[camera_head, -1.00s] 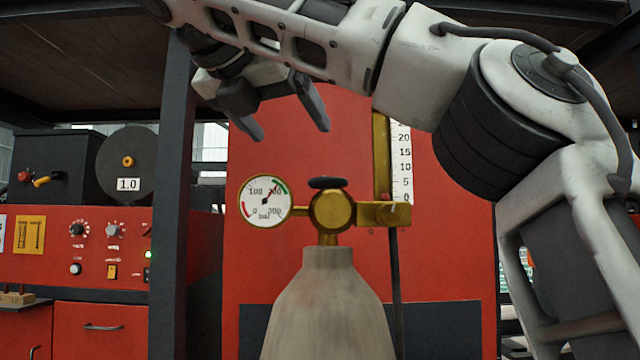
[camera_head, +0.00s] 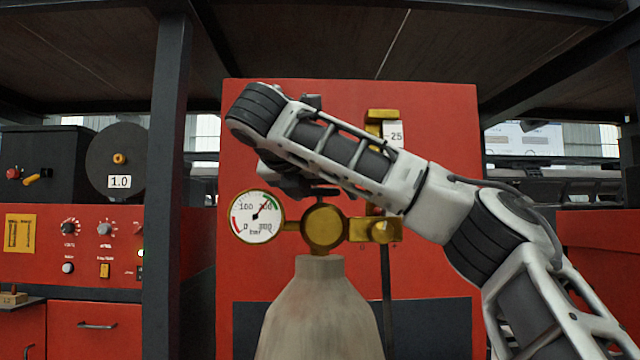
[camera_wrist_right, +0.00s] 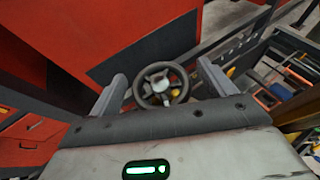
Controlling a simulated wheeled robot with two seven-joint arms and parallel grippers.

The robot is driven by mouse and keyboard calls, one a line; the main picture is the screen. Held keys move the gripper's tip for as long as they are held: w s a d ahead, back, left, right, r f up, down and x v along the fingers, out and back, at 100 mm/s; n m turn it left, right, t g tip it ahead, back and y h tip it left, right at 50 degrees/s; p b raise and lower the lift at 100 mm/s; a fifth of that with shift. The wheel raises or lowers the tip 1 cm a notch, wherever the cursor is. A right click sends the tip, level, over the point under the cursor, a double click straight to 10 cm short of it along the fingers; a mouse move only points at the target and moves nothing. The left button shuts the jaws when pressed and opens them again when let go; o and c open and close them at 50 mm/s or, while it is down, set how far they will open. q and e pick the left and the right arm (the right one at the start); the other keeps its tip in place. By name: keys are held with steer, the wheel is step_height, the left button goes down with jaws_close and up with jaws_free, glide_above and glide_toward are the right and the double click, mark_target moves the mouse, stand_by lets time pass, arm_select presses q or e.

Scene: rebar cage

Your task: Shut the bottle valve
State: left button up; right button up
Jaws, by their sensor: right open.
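The grey gas bottle (camera_head: 318,315) stands upright in the middle of the head view, with a brass valve body (camera_head: 324,227) on its neck. The dark valve handwheel (camera_head: 322,193) sits on top of the brass body, partly hidden by my right wrist. In the right wrist view the round, spoked handwheel (camera_wrist_right: 160,86) appears between the two fingers of my right gripper (camera_wrist_right: 161,73). That gripper is open, and no finger visibly touches the wheel. In the head view my right gripper (camera_head: 300,184) points down just above the valve, largely hidden by my arm. My left gripper is out of view.
A round pressure gauge (camera_head: 257,216) sticks out left of the valve, and a brass regulator (camera_head: 380,230) with a scale is on its right. A red cabinet (camera_head: 430,260) stands behind. A dark post (camera_head: 170,200) rises to the left.

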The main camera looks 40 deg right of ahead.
steer(key=c, duration=1)
steer(key=shift+o, duration=0.2)
steer(key=shift+g, duration=0.3)
steer(key=shift+r+m+g+h, duration=0.1)
steer(key=shift+m+g+h, duration=0.3)
steer(key=shift+m+g, duration=2.7)
steer(key=shift+g, duration=0.4)
steer(key=o, duration=1)
steer(key=shift+c, duration=0.2)
